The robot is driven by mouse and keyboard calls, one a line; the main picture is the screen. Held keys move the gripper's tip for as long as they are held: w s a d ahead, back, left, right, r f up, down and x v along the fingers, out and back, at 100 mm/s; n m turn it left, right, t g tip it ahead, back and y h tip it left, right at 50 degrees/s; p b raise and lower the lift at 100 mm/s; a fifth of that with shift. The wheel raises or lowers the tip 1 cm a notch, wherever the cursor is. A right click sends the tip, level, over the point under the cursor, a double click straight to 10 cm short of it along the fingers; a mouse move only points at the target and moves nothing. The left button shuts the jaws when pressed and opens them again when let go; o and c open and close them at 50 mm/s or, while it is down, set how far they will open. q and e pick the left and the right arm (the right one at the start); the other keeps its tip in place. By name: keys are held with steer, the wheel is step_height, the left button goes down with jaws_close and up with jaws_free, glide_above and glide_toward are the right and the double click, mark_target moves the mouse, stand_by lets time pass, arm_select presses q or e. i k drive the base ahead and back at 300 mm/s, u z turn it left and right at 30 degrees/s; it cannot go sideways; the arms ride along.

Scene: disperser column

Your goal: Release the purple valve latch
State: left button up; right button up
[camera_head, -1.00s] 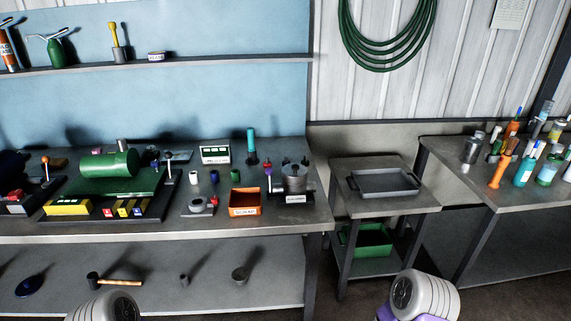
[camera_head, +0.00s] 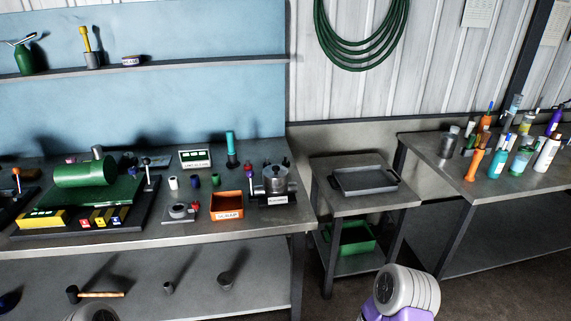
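A small purple knob (camera_head: 249,170), which looks like the valve latch, stands at the left side of a grey metal pot (camera_head: 276,182) on the workbench. A red part shows just below the knob. The pot has a dark black-topped fitting and a labelled black base. The details of the latch are too small to tell its position. Neither gripper is in view; only rounded grey parts of my arms show at the bottom edge, well short of the bench.
A green cylinder machine (camera_head: 84,172) is farther left. A small side table holds a grey tray (camera_head: 364,181). Bottles (camera_head: 523,160) crowd the right table.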

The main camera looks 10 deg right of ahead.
mark_target(250, 174)
steer(key=z, duration=2.35)
steer(key=i, duration=1.55)
steer(key=u, duration=3.5)
